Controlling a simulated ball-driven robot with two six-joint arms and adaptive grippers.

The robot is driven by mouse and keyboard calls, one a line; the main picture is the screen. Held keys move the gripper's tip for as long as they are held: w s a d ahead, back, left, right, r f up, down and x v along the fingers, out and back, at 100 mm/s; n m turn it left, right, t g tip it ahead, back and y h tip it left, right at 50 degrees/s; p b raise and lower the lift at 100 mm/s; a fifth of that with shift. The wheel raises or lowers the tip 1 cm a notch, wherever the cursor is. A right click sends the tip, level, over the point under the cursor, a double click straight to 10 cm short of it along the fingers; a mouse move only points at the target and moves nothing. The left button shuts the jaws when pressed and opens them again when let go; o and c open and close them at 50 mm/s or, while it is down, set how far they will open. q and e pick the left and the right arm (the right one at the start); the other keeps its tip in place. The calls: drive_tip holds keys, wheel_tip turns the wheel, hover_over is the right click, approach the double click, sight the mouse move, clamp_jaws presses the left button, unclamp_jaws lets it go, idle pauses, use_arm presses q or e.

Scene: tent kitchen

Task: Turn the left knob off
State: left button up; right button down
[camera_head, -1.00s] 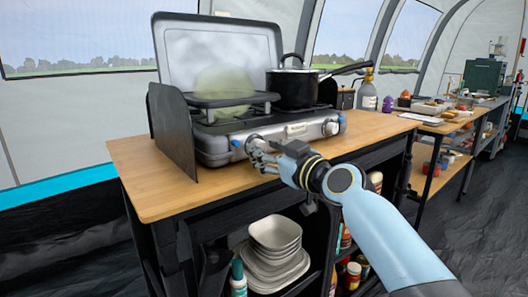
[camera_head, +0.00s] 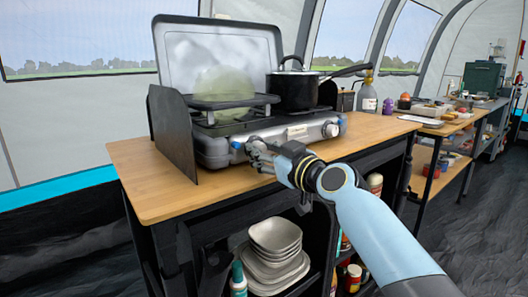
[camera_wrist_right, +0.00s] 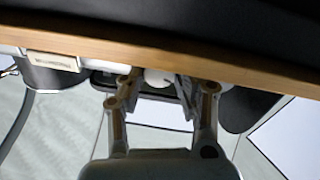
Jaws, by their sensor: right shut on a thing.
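The camping stove (camera_head: 215,152) stands on the wooden counter with its lid up. The left knob is on the stove's front panel, mostly hidden behind my right gripper (camera_head: 257,152) in the head view. In the right wrist view the pale round knob (camera_wrist_right: 157,77) sits between the two fingers of my right gripper (camera_wrist_right: 158,84), which is shut on it. The right knob (camera_head: 331,130) is free of the gripper. A pale, greenish translucent haze (camera_head: 222,86) hangs over the left burner. My left gripper is not in view.
A black lidded pot (camera_head: 293,91) stands on the right burner, its handle pointing right. A side panel (camera_head: 171,130) stands at the stove's left end. The wooden counter (camera_head: 150,190) is bare in front of the stove. Stacked dishes (camera_head: 276,237) sit on the shelf below.

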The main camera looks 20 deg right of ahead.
drive_tip(key=m+p, duration=0.2)
drive_tip(key=m, duration=0.4)
drive_tip(key=shift+m, duration=0.3)
drive_tip(key=m+p, duration=0.1)
drive_tip(key=m, duration=0.2)
drive_tip(key=shift+g, duration=0.3)
drive_tip(key=shift+m+p, duration=0.6)
drive_tip(key=shift+m, duration=1.2)
drive_tip(key=shift+f, duration=0.1)
drive_tip(key=c, duration=1.2)
unclamp_jaws()
drive_tip(key=shift+d, duration=0.1)
